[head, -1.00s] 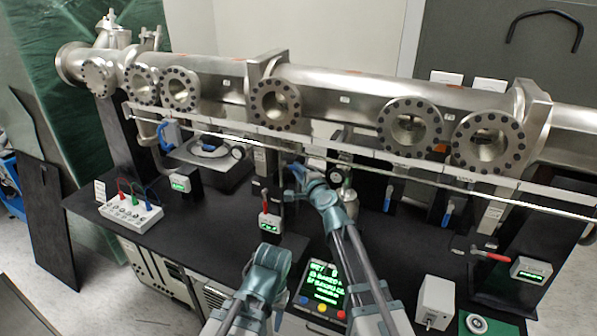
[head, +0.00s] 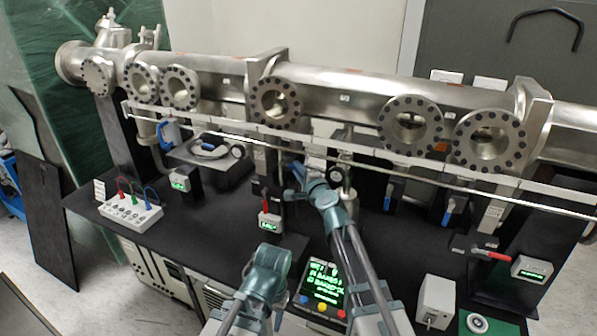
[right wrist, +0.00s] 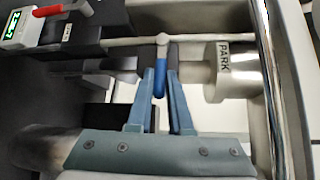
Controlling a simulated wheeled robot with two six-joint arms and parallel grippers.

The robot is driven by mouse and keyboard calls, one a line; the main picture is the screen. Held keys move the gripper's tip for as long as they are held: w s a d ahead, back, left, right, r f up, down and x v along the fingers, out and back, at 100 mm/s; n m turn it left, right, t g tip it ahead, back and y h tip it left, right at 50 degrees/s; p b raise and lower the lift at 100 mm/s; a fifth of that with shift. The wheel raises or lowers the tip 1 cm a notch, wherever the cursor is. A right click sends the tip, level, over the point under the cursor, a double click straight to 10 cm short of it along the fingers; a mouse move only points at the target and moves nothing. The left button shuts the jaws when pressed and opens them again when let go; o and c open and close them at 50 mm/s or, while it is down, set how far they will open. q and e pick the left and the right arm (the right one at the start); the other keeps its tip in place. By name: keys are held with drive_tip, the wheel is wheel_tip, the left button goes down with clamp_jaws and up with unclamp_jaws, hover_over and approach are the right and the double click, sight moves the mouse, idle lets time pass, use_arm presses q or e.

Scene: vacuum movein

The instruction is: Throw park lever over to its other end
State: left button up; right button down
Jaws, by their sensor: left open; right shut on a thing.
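The park lever (right wrist: 159,86) has a blue handle on a pale metal stem and shows in the right wrist view, beside a metal cylinder labelled PARK (right wrist: 224,62). My right gripper (right wrist: 160,76) is shut on the blue handle, one finger on each side. In the head view my right gripper (head: 302,174) is below the long rail, near the middle of the bench; my own wrist partly hides the lever there. My left gripper (head: 268,266) is open, low over the front of the bench and away from the lever.
A large steel pipe with flanges (head: 350,88) spans the back, with a pale rail (head: 400,158) before it. Other blue-handled levers (head: 449,210) hang to the right. A red-handled valve (head: 490,255), a lit screen (head: 325,285) and a socket box (head: 130,212) stand on the bench.

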drive_tip(key=shift+a+f+m+t+y+b, duration=0.1)
drive_tip(key=shift+f+m+t+y+b, duration=0.2)
drive_tip(key=shift+f+m+t+b, duration=1.3)
drive_tip(key=shift+r+n+g+b, duration=0.65)
drive_tip(key=shift+r+n+g, duration=0.05)
drive_tip(key=shift+r+g, duration=0.15)
drive_tip(key=c, duration=0.8)
unclamp_jaws()
drive_tip(key=shift+c, duration=0.2)
drive_tip(key=v, duration=1.3)
drive_tip(key=shift+s+b, duration=0.35)
drive_tip(key=shift+f, duration=0.1)
drive_tip(key=shift+c, duration=0.2)
